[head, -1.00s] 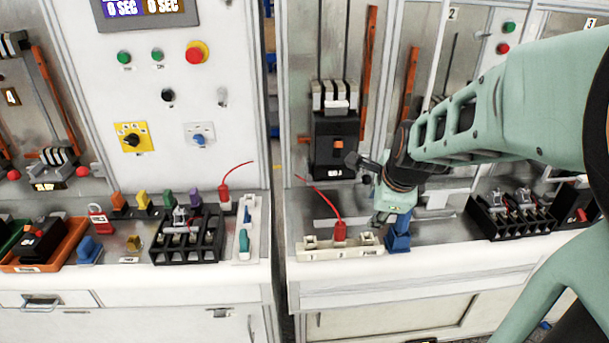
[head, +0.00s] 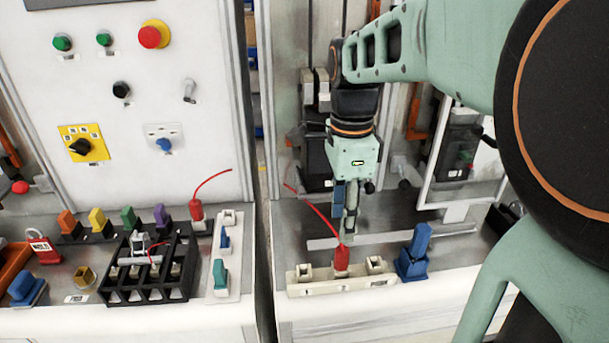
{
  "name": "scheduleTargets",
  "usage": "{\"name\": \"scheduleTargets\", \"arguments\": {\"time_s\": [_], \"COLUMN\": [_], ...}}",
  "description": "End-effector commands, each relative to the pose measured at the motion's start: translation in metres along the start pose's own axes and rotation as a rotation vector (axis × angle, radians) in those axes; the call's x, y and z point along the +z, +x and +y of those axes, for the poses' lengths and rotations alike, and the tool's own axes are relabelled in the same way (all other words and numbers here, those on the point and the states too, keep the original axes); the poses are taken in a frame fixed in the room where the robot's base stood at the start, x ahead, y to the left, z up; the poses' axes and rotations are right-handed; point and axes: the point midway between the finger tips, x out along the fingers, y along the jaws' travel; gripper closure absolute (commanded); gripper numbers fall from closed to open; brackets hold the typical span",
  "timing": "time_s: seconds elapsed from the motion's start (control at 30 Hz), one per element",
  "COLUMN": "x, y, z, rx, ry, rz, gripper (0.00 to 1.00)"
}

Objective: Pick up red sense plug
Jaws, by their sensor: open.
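A red sense plug (head: 341,259) with a thin red wire stands upright in the middle of a white socket strip (head: 312,285) on the right bench. My gripper (head: 350,232) is open and points down just above and behind this plug. A second red plug (head: 196,211) with a red wire stands on the left bench, beside another white strip.
A blue block-shaped piece (head: 413,256) stands close to the right of the socket strip. A black rack (head: 150,272), several coloured plugs and a red padlock (head: 44,249) occupy the left bench. A gap separates the two benches.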

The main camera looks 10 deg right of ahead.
Motion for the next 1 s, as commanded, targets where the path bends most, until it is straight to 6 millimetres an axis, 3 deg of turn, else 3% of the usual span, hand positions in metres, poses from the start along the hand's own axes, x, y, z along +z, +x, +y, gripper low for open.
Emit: {"name": "scheduleTargets", "arguments": {"time_s": [0.1, 0.37, 0.63, 0.97, 1.0], "x": [0.0, -0.001, -0.003, -0.003, -0.003], "y": [0.022, 0.043, 0.082, 0.09, 0.09], "z": [0.001, 0.002, 0.008, 0.007, 0.007], "rx": [0.005, 0.001, 0.001, -0.002, -0.002], "ry": [0.0, 0.001, 0.0, 0.0, 0.0], "rz": [0.0, -0.001, -0.001, -0.001, -0.001], "gripper": [0.59, 0.59, 0.59, 0.59, 0.63]}}
